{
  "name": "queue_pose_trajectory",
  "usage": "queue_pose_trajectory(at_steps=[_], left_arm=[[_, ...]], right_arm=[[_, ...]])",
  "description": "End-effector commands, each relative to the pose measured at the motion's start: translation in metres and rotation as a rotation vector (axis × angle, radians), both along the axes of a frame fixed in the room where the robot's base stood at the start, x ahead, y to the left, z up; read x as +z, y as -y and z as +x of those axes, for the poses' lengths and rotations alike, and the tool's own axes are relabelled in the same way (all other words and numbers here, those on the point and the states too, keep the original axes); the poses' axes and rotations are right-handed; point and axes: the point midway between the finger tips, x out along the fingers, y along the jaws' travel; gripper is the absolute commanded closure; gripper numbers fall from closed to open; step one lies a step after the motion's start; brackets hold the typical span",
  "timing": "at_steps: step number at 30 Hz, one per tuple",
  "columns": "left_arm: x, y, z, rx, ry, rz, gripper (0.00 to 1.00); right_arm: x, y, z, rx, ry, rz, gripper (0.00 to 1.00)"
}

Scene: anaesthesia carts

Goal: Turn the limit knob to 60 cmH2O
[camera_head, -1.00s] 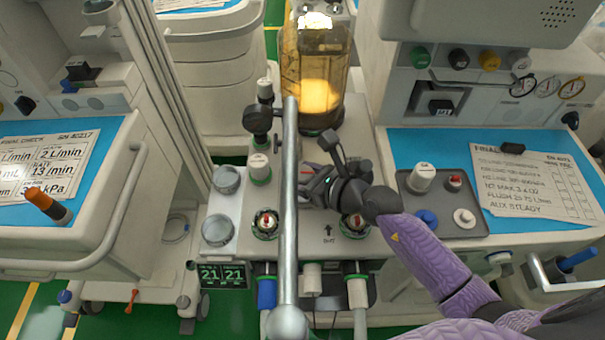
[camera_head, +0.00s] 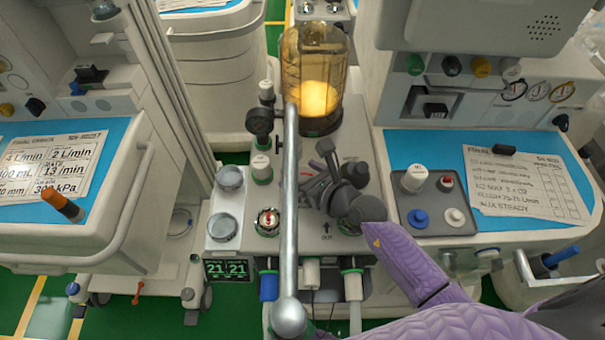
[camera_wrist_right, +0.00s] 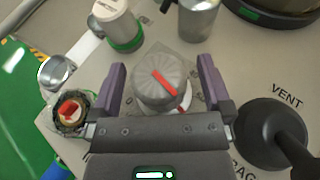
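The limit knob (camera_wrist_right: 160,88) is a ribbed grey dial with a red pointer stripe, on the cart's pale top in the right wrist view. The stripe runs from upper left to lower right. The scale around the knob is mostly hidden and I cannot read a value. My right gripper (camera_wrist_right: 162,66) is open, with one purple finger on each side of the knob and visible gaps. In the head view my right gripper (camera_head: 316,172) is over the cart top and largely hides the knob. My left gripper is not in view.
A silver pole (camera_head: 290,210) rises just left of my right gripper. An amber canister (camera_head: 316,80) stands behind. A red-marked knob (camera_head: 267,221) sits at front left. A dark round fitting (camera_wrist_right: 272,133) is close to the right finger. A grey tray (camera_head: 432,216) with caps lies right.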

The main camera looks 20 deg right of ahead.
Motion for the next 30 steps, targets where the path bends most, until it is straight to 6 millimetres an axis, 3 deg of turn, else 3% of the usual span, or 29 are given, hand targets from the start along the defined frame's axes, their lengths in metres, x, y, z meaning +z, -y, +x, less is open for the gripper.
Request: queue_pose_trajectory(at_steps=[8,21,30], left_arm=[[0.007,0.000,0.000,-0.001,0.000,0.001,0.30],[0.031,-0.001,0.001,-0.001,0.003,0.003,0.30],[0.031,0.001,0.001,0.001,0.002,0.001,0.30]], right_arm=[[0.006,0.005,-0.010,0.000,-0.001,-0.001,0.00],[0.035,0.036,-0.076,0.000,-0.001,-0.002,0.00],[0.038,0.039,-0.083,0.000,-0.001,0.000,0.00]])
